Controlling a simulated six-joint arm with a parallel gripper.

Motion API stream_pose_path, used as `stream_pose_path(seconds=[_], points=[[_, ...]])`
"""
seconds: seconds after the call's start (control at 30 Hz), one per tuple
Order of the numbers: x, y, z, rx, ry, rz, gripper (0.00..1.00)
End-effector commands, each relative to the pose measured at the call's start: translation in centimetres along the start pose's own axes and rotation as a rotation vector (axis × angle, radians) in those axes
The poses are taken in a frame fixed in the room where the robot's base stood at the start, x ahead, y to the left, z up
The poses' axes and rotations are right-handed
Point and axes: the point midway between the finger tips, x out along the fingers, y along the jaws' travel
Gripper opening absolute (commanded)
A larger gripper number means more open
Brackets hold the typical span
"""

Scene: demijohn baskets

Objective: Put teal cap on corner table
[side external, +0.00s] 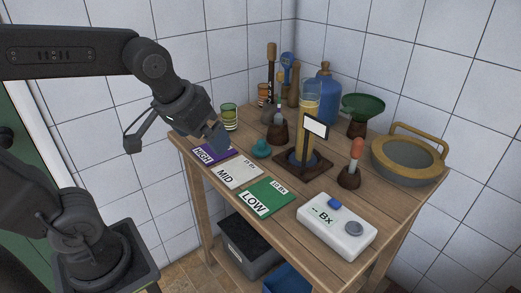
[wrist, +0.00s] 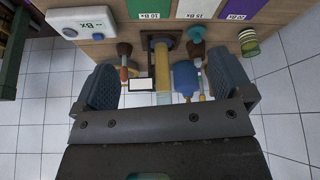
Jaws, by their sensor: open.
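The teal cap (side external: 261,149) is a small rounded piece resting on the wooden corner table (side external: 298,214), between the cards and the dark stand of the tall cylinder. It also shows in the wrist view (wrist: 196,33), near the top, just below the cards. The cap's underside is hidden.
HIGH, MID (side external: 239,172) and LOW cards lie along the table's front left edge. A white meter (side external: 336,226), amber cylinder (side external: 308,110), red-bulbed dropper (side external: 356,158), blue bottle (side external: 325,92), green funnel (side external: 363,106) and sieve (side external: 407,157) crowd the top. A green-banded glass (side external: 229,117) stands at the left.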

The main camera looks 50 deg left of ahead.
Motion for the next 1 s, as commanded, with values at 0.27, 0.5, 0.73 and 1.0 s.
stream_pose_path(seconds=[0.27, 0.5, 0.73, 1.0], points=[[5.6, -1.4, -10.3, -0.358, -0.062, -0.159, 0.98], [13.6, -3.5, -16.9, -0.654, -0.062, -0.301, 0.98], [19.6, -5.2, -19.8, -0.836, -0.037, -0.392, 0.98], [22.6, -6.3, -19.8, -0.88, -0.03, -0.414, 0.98]])
